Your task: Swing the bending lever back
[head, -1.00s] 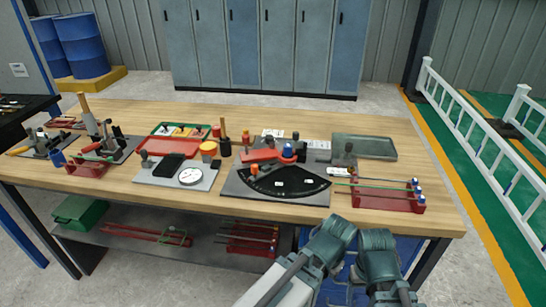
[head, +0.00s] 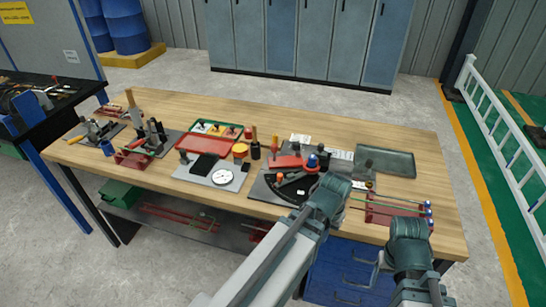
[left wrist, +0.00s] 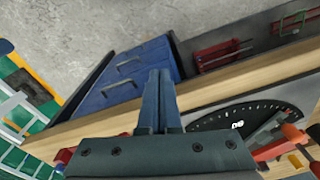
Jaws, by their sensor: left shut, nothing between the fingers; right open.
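The bending plate (head: 262,188) is dark grey with a black curved scale and lies at the front of the workbench. On it are a red block (head: 287,161), a blue-topped post (head: 312,161), an orange knob (head: 280,177) and a grey lever bar. My left arm covers its right part in the head view. In the left wrist view, my left gripper (left wrist: 160,80) is shut and empty, with the scale (left wrist: 230,122) beyond it to the right. It looks apart from the lever. My right gripper (head: 378,268) is open, low in front of the bench edge.
A red rack (head: 395,211) with rods stands right of the plate. A grey tray (head: 386,160) lies behind. A gauge board (head: 215,173) and a red tray (head: 203,145) are to the left. Blue drawers (head: 350,272) sit under the bench.

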